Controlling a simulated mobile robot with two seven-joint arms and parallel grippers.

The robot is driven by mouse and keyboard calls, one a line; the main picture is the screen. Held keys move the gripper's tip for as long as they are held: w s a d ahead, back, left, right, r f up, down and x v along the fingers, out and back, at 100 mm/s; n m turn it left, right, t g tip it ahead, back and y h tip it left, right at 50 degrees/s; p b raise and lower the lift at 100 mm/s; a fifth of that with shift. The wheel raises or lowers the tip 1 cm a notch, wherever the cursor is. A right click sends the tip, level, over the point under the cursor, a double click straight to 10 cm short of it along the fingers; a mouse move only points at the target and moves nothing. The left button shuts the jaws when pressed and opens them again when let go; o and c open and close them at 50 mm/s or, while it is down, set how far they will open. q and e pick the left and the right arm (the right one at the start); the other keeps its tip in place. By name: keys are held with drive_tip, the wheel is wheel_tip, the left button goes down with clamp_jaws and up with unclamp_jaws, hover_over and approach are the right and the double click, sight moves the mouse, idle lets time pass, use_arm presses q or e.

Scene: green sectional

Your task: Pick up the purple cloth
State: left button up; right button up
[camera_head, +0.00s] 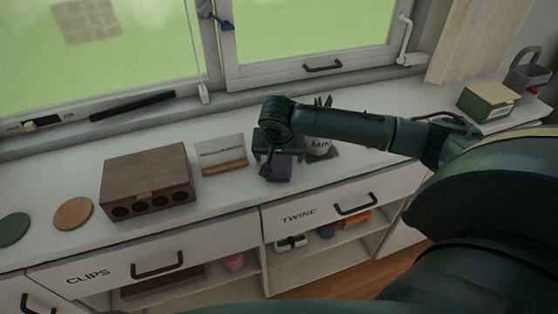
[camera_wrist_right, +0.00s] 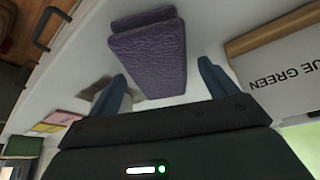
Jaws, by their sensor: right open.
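The purple cloth (camera_head: 283,167) lies folded on the white counter, just below and beside my right gripper in the head view. It also shows in the right wrist view (camera_wrist_right: 150,55) as a thick, folded, textured block. My right gripper (camera_head: 268,170) is over the cloth, partly covering it. In the right wrist view its two blue fingertips (camera_wrist_right: 165,78) are spread, with the cloth's near end between them and most of it beyond them. The fingers appear empty; contact with the cloth cannot be told. My left gripper is not in view.
A small card stand (camera_head: 222,155) and a wooden box (camera_head: 150,183) stand left. Two round coasters lie farther left. A window is behind.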

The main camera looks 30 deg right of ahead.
drive_tip(key=c, duration=1.2)
drive_tip(key=shift+o, duration=0.2)
